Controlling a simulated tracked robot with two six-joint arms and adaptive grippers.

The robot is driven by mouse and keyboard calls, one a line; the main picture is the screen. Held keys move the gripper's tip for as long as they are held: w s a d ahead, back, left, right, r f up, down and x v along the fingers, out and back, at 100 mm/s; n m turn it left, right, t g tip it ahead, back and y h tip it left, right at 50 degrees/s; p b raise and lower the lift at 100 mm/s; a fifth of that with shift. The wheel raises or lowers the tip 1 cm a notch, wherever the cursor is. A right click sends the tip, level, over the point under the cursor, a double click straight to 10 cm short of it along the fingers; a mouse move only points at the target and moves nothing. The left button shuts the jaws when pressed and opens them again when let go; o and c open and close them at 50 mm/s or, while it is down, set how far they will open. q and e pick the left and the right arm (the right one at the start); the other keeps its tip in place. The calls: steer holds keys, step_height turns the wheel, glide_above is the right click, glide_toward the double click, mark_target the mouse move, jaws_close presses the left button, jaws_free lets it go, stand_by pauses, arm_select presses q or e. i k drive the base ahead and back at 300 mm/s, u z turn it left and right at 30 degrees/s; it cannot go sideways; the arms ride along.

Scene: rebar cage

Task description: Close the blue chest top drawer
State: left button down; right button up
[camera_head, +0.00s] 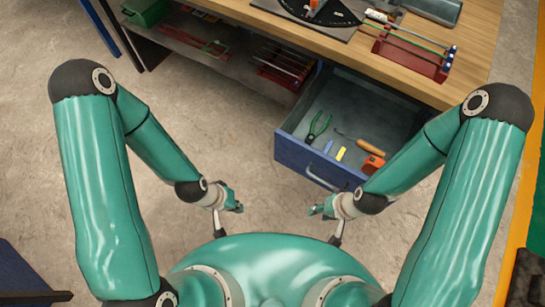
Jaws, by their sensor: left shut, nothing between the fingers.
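The blue chest top drawer (291,155) is pulled out from under the wooden worktop, with a light metal handle (325,180) on its blue front. Inside lie green-handled pliers (318,127), an orange-handled screwdriver (366,145), an orange tool (372,163) and small yellow and blue items. My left gripper (236,208) is left of the drawer front and below it in the picture, shut and empty, apart from the drawer. My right gripper (318,210) is just below the handle in the picture; its fingers are too small to read. My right forearm hides the drawer's right front corner.
The wooden worktop (478,72) carries a dark angled tool and a red rack (412,56) with rods. A lower shelf at left holds a green box (146,11) and red racks. The concrete floor left of the drawer is clear. A blue object (25,275) stands bottom left.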

mark_target(359, 108)
steer(key=z, duration=0.8)
steer(key=i, duration=0.1)
steer(key=u, duration=1.6)
steer(key=k, duration=0.45)
steer(key=z, duration=1.5)
steer(key=k, duration=0.3)
steer(key=z, duration=0.1)
steer(key=i, duration=0.55)
steer(key=u, duration=0.1)
steer(key=k, duration=0.55)
steer(key=z, duration=0.15)
